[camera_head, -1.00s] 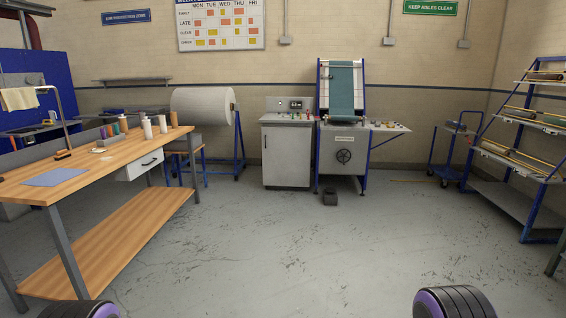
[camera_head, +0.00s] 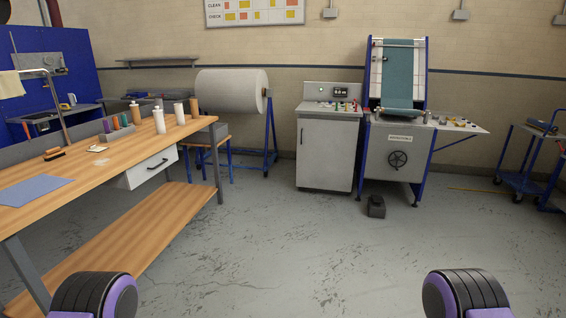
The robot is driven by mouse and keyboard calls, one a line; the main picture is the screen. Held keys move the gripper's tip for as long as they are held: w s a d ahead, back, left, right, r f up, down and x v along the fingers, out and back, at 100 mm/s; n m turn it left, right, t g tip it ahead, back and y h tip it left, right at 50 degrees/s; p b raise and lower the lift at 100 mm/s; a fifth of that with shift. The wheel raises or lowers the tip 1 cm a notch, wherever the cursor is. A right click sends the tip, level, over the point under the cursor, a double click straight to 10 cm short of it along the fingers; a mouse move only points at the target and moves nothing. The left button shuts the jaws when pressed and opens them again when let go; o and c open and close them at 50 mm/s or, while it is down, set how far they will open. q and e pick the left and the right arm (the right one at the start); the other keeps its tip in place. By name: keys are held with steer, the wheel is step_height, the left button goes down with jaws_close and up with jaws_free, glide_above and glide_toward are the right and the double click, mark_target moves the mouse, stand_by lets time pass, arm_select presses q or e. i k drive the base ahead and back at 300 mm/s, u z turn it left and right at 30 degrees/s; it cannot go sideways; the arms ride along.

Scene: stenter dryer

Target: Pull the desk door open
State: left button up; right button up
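The control desk (camera_head: 328,112) stands against the back wall, a grey cabinet with a sloped panel and small buttons on top. Its desk door (camera_head: 325,155) fills the front and looks shut, with a dark upright handle (camera_head: 301,136) near its left edge. Parts of my two arms, black and purple, show at the lower left and lower right edges. Neither gripper is in view, and both arms are far from the door.
A wooden workbench (camera_head: 110,178) with a drawer runs along the left. A fabric roll (camera_head: 231,91) on a blue stand is left of the desk. The machine (camera_head: 396,150) with a handwheel stands right of it, a black pedal (camera_head: 376,206) in front. The middle floor is clear.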

mark_target(327, 149)
steer(key=i, duration=2.6)
steer(key=z, duration=0.45)
steer(key=i, duration=2.45)
steer(key=z, duration=0.45)
steer(key=i, duration=0.55)
